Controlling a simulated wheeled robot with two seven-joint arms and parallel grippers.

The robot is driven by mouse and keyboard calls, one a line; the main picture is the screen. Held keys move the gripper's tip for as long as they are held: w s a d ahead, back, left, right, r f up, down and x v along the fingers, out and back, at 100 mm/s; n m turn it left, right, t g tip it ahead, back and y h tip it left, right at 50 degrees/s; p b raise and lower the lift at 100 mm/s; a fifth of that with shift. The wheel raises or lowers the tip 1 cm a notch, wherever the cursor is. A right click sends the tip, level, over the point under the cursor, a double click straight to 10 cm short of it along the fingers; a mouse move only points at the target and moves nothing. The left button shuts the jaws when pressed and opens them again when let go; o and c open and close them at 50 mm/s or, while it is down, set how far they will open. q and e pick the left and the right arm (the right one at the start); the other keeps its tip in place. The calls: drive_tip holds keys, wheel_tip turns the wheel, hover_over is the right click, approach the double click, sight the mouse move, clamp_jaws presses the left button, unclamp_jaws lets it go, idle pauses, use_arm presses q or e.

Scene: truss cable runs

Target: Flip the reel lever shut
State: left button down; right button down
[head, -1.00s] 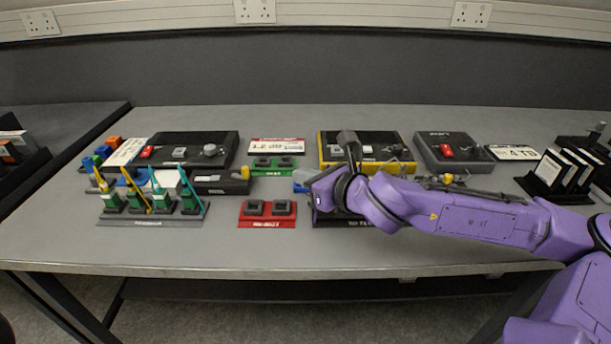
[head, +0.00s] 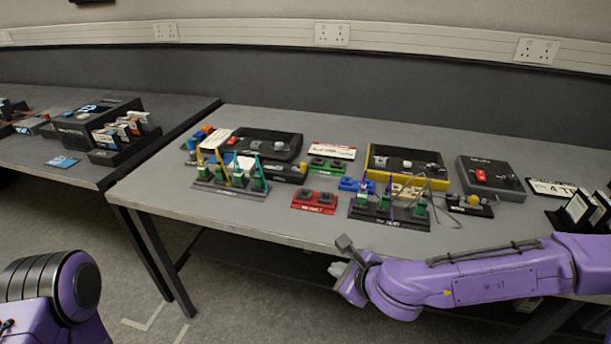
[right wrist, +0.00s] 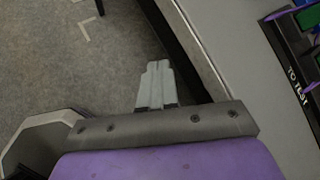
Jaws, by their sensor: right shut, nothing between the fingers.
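I cannot make out a reel or its lever for certain at this size. Candidates are the controls on the black box (head: 262,143), the yellow-edged box (head: 407,164) and the dark grey box (head: 490,178) at the back of the bench. My right gripper (head: 338,269) is low at the bench's front edge, well away from these boxes. In the right wrist view its pale fingers (right wrist: 157,82) are together and empty, with floor behind them. My left arm shows at lower left in the head view, but its gripper does not.
The "TO TEST" rack (head: 388,213) holds green connectors with thin cables rising. A second rack (head: 230,186) stands at left. A red tray (head: 315,203), a green tray (head: 327,166) and a blue block (head: 352,185) lie between. The bench's front strip (head: 250,222) is clear.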

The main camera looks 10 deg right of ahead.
drive_tip(key=s+d+f+n+g+h+b, duration=0.15)
drive_tip(key=s+f+n, duration=0.45)
drive_tip(key=f, duration=0.6)
drive_tip(key=s+d+f+n+g+h+b, duration=0.1)
drive_tip(key=s+f+n+g+h+b, duration=0.2)
drive_tip(key=s+f, duration=0.75)
drive_tip(key=s+d+f+n+g+h+b, duration=0.1)
drive_tip(key=s+d+f+n+h+b, duration=0.1)
drive_tip(key=s+d+f+n, duration=0.5)
drive_tip(key=d+f+n, duration=0.2)
drive_tip(key=d+n, duration=0.1)
drive_tip(key=d, duration=0.1)
drive_tip(key=shift+s+d+n, duration=0.2)
drive_tip(key=shift+s+n, duration=0.2)
drive_tip(key=shift+s, duration=0.1)
